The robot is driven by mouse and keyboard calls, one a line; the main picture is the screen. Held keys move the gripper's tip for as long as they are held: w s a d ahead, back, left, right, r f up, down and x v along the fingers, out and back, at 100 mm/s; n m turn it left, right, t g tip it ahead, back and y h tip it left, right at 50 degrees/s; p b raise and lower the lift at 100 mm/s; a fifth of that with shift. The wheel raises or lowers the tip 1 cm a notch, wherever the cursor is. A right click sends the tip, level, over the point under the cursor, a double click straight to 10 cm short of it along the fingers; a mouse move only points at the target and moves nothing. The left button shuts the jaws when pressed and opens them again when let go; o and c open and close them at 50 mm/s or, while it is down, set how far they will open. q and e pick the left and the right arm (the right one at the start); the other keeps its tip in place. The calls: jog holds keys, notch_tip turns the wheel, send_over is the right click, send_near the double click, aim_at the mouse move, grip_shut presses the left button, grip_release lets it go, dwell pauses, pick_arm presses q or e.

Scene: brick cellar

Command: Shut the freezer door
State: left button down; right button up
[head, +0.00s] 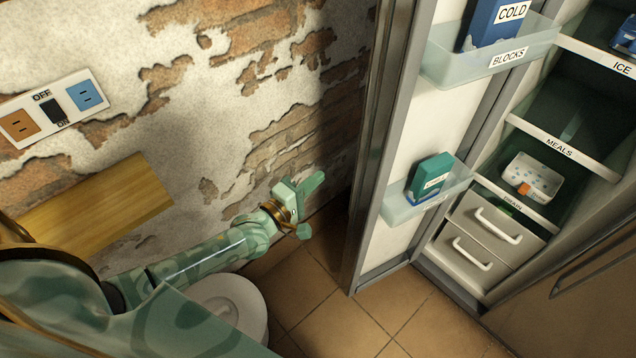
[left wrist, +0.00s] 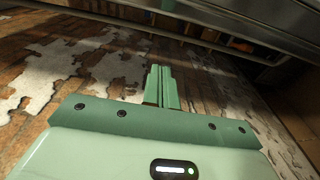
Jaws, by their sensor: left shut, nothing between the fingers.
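The freezer door (head: 412,140) stands open. Its inner side, with two clear bins, faces right in the head view, and its grey edge runs down toward the floor. The freezer interior (head: 560,120) is exposed to the right of it. My left gripper (head: 314,181) is shut and empty, to the left of the door on its outer side, with a gap between them in the head view. Its closed fingers (left wrist: 161,86) also show in the left wrist view, pointing away from the camera. My right gripper is not in view.
The upper door bin (head: 480,75) holds a blue box, the lower bin (head: 440,198) a teal one. Drawers (head: 490,225) sit low in the freezer. A brick wall with an outlet panel (head: 55,106) is at left. The tiled floor (head: 400,310) before the freezer looks clear.

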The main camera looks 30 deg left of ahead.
pick_arm(q)
jog(key=w+d+b, duration=0.1)
jog(key=w+d, duration=0.4)
jog(key=shift+d, duration=0.15)
dwell(0.5)
